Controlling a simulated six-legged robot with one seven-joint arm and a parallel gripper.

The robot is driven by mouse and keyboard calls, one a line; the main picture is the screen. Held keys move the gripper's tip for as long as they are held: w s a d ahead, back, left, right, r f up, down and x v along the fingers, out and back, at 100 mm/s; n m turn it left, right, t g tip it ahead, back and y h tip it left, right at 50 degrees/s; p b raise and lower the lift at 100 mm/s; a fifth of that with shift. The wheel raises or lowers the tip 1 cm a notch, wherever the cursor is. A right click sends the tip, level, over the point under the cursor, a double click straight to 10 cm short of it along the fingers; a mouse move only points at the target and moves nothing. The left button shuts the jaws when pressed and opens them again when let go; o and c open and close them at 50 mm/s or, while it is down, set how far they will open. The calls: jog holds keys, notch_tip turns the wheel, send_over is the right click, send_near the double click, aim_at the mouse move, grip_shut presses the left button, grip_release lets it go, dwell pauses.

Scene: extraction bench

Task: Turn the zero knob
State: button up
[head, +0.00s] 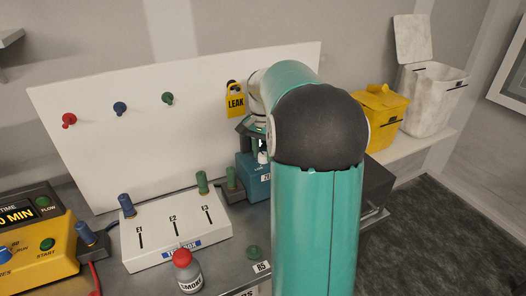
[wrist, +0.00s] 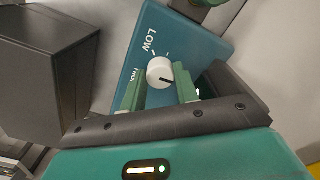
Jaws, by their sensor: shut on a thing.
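The white knob (wrist: 160,72) with a dark pointer line sits on the blue box (wrist: 205,48), whose face reads LOW; a second label is partly hidden. My gripper (wrist: 159,88) has its two green fingers on either side of the knob and is shut on it. The pointer line points toward the right finger in the wrist view. In the head view the blue box (head: 252,178) stands behind my arm, with the white knob (head: 262,157) just showing under my gripper. My arm hides much of the box there.
A dark grey box (wrist: 38,75) stands left in the wrist view. In the head view, a white box (head: 150,246) marked E1 to E3, a red-capped SMOKE bottle (head: 187,275) and a yellow timer unit (head: 45,255) lie left. A yellow LEAK tag (head: 236,102) hangs behind.

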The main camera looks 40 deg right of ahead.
aim_at(263, 155)
jog(key=shift+n, duration=2.5)
jog(key=o, duration=1)
jog(key=shift+c, duration=0.2)
jog(key=shift+r, duration=0.1)
notch_tip(263, 155, up, 14)
